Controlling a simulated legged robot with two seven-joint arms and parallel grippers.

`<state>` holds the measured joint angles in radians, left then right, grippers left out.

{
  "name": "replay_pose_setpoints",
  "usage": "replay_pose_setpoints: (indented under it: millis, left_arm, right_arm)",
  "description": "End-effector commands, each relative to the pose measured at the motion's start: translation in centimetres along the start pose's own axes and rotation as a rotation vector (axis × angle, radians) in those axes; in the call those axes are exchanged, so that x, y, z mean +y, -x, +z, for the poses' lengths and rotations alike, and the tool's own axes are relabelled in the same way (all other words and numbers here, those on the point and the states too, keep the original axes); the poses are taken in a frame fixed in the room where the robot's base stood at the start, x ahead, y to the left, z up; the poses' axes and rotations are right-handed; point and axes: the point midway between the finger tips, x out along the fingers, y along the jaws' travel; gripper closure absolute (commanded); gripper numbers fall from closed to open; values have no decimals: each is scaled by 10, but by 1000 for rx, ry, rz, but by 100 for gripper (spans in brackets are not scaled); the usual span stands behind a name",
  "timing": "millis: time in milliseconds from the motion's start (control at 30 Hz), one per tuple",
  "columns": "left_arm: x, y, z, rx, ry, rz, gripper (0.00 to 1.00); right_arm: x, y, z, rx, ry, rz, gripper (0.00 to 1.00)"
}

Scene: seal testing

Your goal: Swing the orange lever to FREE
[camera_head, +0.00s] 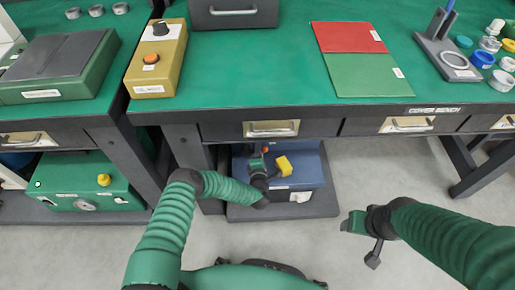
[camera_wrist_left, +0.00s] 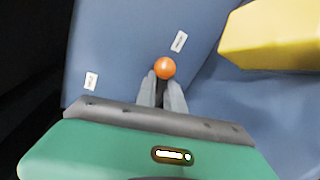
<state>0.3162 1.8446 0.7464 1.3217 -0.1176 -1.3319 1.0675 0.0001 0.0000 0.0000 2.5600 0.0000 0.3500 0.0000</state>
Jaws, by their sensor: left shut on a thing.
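The orange lever shows as a round orange knob (camera_wrist_left: 165,68) in the left wrist view, seen against a blue surface. My left gripper (camera_wrist_left: 163,84) is shut on it, with the two grey fingers close on either side below the knob. In the head view the knob (camera_head: 265,149) is a small orange spot at my left gripper (camera_head: 262,156), down under the bench. Two small white labels lie on the blue surface on either side of the knob; their text is too blurred to read. The lever's shaft is hidden. My right gripper (camera_head: 362,238) hangs empty over the floor.
A yellow block (camera_head: 284,166) sits on the blue unit (camera_head: 312,176), right of my left gripper. The green-topped bench (camera_head: 265,75) overhangs it, with drawers in front. A bench leg (camera_head: 188,148) stands to the left. The floor to the right is clear.

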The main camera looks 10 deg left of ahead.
Motion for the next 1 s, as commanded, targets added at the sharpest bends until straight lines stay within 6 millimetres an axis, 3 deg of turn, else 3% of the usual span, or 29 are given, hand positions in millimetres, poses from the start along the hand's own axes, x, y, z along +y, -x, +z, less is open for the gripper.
replay_pose_setpoints:
  millis: [400, 967, 1000]
  left_arm:
    - [-14, -1, 2, 35, -206, -7, 100]
    - [-17, -1, 2, 38, -242, -11, 100]
    - [-17, -1, 2, 38, -242, -11, 86]
  right_arm:
    - [0, -1, 0, 0, 0, 0, 38]
    - [0, -1, 0, 0, 0, 0, 38]
    - [0, -1, 0, 0, 0, 0, 38]
